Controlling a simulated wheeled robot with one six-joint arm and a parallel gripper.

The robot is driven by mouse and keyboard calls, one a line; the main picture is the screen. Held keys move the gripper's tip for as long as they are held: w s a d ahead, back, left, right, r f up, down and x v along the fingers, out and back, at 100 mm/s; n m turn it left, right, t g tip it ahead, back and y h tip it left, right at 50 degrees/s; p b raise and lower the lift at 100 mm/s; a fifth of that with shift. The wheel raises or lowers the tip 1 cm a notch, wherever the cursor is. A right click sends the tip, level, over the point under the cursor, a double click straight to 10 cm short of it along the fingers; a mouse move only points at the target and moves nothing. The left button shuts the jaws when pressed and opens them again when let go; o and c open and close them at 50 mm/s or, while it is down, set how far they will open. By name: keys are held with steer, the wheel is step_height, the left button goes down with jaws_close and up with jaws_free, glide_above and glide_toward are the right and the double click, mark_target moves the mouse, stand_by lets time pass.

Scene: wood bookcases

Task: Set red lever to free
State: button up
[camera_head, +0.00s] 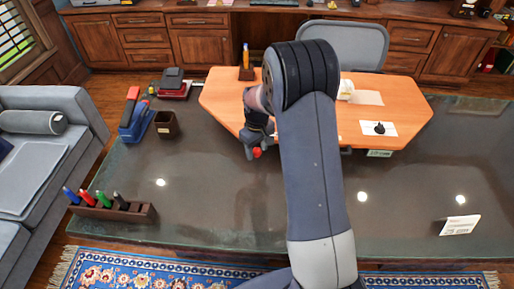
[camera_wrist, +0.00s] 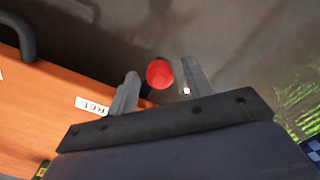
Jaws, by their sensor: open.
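The red lever's round red knob (camera_wrist: 160,73) lies between the two fingers of my gripper (camera_wrist: 160,68) in the wrist view. The fingers stand apart on either side of it, and I cannot tell whether either touches it. In the head view the red knob (camera_head: 257,153) shows just below my gripper (camera_head: 256,142), near the front left edge of the orange wooden desk top. The lever's shaft and base are mostly hidden. A white label (camera_wrist: 93,107) on the wood reads "REE", its first part perhaps covered by a finger.
The orange desk top (camera_head: 225,105) adjoins a dark glossy table (camera_head: 215,200). A pen holder (camera_head: 110,209), dark cup (camera_head: 166,125) and blue-and-red stapler-like object (camera_head: 134,120) stand at left. A white card (camera_head: 460,226) stands at right. A dark handle (camera_wrist: 20,35) shows in the wrist view.

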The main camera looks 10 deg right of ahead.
steer(key=shift+c, duration=0.2)
jaws_close()
steer(key=shift+d, duration=0.1)
stand_by(0.4)
steer(key=shift+d+n+b, duration=0.6)
steer(key=shift+d+n, duration=0.55)
steer(key=shift+n, duration=0.6)
steer(key=shift+d+n+b, duration=0.55)
steer(key=shift+d+n, duration=0.55)
steer(key=shift+n, duration=0.65)
steer(key=shift+o, duration=0.2)
jaws_free()
steer(key=shift+r, duration=0.1)
